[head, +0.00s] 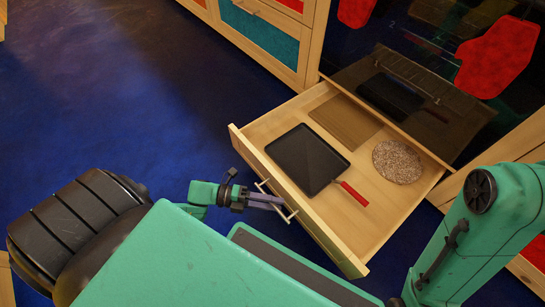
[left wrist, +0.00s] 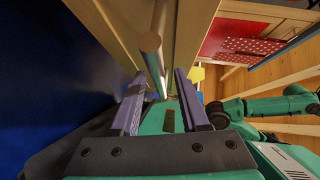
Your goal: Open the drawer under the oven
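The drawer (head: 243,143) under the oven is pulled out well clear of the cabinet front, and its inside shows. Its bar handle (head: 279,199) is on the front panel and also crosses the left wrist view (left wrist: 152,55). My left gripper (head: 276,201) is at the handle. In the left wrist view its two purple fingers (left wrist: 160,88) stand apart, one on each side of the bar, with a visible gap. My right arm comes in at the right of the head view, but its gripper is out of view.
In the drawer are a black pan (head: 305,160) with a red handle, a wooden board (head: 346,122) and a round speckled mat (head: 398,161). The dark glossy oven front (head: 400,30) is above. Teal-panelled cabinets (head: 258,38) stand left of it. The blue floor (head: 120,100) at left is clear.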

